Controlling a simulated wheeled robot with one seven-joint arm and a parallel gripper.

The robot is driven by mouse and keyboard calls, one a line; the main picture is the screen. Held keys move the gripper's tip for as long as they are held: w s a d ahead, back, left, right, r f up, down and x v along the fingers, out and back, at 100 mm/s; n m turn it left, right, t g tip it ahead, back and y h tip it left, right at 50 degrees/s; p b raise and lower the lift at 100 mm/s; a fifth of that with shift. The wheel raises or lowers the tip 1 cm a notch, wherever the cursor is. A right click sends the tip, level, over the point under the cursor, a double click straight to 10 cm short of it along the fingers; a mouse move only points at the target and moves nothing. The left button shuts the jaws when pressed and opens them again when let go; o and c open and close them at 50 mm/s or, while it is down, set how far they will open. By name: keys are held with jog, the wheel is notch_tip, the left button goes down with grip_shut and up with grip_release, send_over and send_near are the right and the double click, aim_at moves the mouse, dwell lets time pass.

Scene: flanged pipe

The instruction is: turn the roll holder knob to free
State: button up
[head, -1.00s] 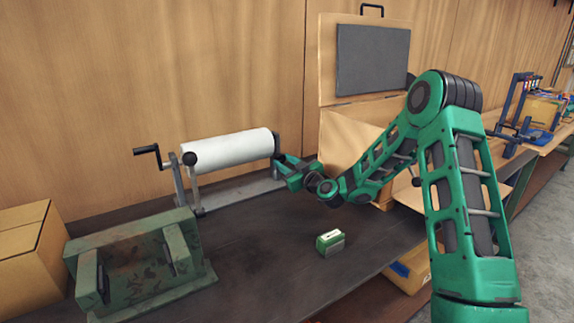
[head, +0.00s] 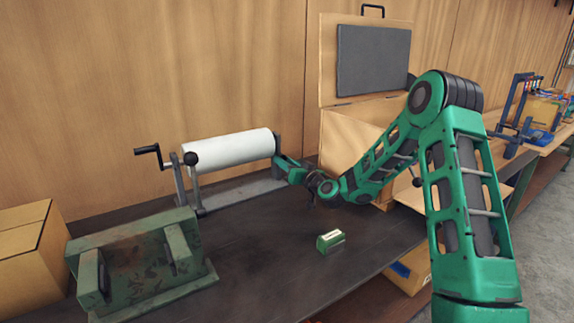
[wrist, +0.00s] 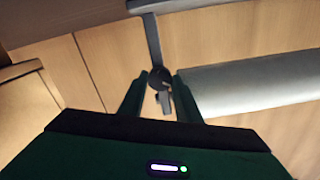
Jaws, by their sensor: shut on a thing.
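The roll holder carries a white roll (head: 230,148) between two posts at the back of the bench. The knob (wrist: 161,80) is dark and round with a short pointer-like part, and it sits at the holder's support arm (wrist: 153,38) in the wrist view. My gripper (wrist: 160,86) has its two green fingers on either side of the knob and is shut on it. In the head view my gripper (head: 281,160) is at the right end of the roll and hides the knob there. I cannot read any marking on the knob.
A hand crank (head: 150,150) is at the roll's left end. A worn green block (head: 135,255), a small green box (head: 331,241) and a cardboard carton (head: 30,245) stand on the bench. An open wooden box (head: 345,140) is right behind my arm.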

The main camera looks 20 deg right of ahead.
jog(key=m, duration=0.6)
jog(key=shift+w+d, duration=0.15)
jog(key=shift+d, duration=0.25)
jog(key=m, duration=0.5)
jog(key=shift+d+f, duration=0.1)
jog(key=o, duration=1.1)
jog(key=shift+c, duration=0.2)
jog(key=shift+a, duration=0.2)
jog(key=v, duration=1)
jog(key=shift+s, duration=0.4)
